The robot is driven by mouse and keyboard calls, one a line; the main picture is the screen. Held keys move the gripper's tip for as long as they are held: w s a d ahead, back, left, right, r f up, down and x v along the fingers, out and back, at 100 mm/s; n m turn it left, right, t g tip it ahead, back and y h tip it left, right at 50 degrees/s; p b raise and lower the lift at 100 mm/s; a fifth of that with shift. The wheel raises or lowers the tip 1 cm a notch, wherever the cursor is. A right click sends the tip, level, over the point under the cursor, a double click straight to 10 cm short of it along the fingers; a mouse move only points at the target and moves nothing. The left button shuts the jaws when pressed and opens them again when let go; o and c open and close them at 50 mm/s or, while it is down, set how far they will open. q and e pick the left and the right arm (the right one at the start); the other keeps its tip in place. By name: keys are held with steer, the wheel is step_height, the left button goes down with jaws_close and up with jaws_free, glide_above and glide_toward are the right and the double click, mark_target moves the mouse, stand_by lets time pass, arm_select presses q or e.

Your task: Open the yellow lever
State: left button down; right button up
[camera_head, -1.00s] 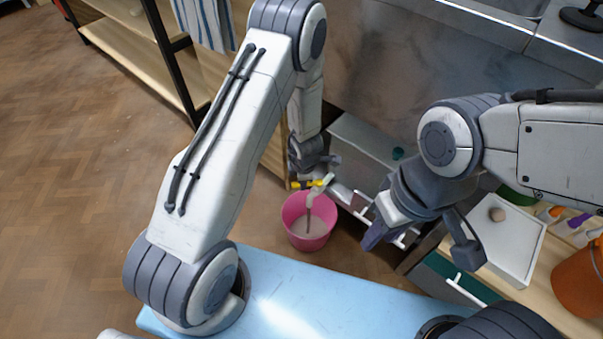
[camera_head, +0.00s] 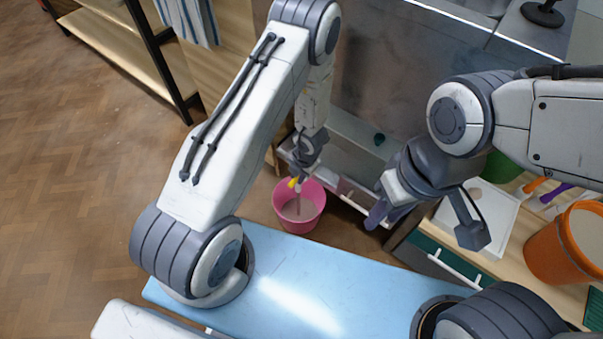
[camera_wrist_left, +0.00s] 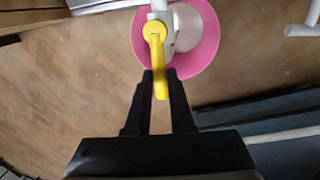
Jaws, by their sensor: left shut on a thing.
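The yellow lever (camera_wrist_left: 157,60) sits on a pale pipe above the pink bucket, with its handle pointing back towards my wrist in the left wrist view. My left gripper (camera_wrist_left: 160,90) is shut on the lever's free end, one finger at each side. In the head view the lever (camera_head: 292,183) is a small yellow patch beside my left gripper (camera_head: 298,177), mostly hidden. A thin brownish streak shows below it, over the bucket. My right gripper (camera_head: 428,225) is open and empty, well to the right.
The pink bucket (camera_head: 311,222) stands on the floor below the lever and holds something pale. An orange bucket (camera_head: 555,243) and a white tray (camera_head: 508,217) are on the worktop at right. A wooden shelf (camera_head: 95,45) stands at upper left. The left floor is clear.

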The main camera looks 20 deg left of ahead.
arm_select(q)
steer(key=shift+d, duration=0.15)
stand_by(0.3)
steer(key=c, duration=0.8)
jaws_free()
steer(key=r+p, duration=0.2)
steer(key=r, duration=0.1)
steer(key=d+r+p, duration=0.1)
steer(key=r+p, duration=0.1)
steer(key=r, duration=0.2)
steer(key=d+r+p, duration=0.1)
steer(key=r+p, duration=0.2)
steer(key=shift+s+r, duration=0.2)
steer(key=shift+s, duration=0.15)
